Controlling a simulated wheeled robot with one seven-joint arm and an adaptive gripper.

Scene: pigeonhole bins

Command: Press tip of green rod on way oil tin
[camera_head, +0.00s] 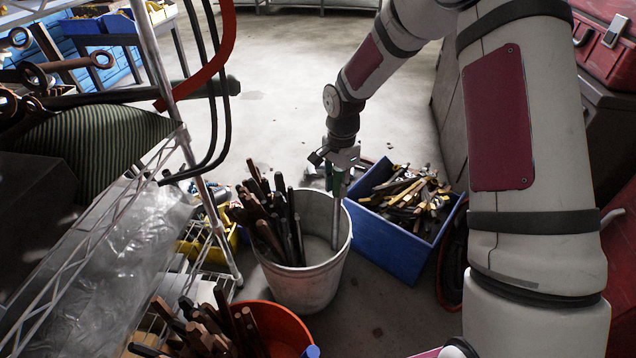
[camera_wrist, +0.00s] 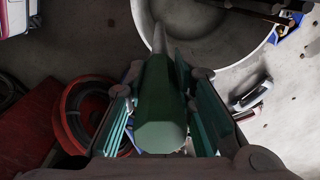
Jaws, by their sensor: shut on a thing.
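My gripper (camera_head: 338,182) points down over the rear right part of a pale bucket. It is shut on the green rod (camera_wrist: 160,105), whose thick green end lies between the two finger pads in the wrist view. The rod's thin grey shaft (camera_head: 336,222) hangs down at the bucket's inner right side in the head view. Its lower tip is hard to make out, and I cannot tell if it touches anything. I cannot pick out a way oil tin in either view.
The pale bucket (camera_head: 305,290) holds several dark bars at its left. A blue crate (camera_head: 395,245) of wooden pieces stands to its right, an orange bucket (camera_head: 285,325) in front. A wire shelf (camera_head: 95,255) stands at left. Open floor (camera_head: 285,100) lies behind.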

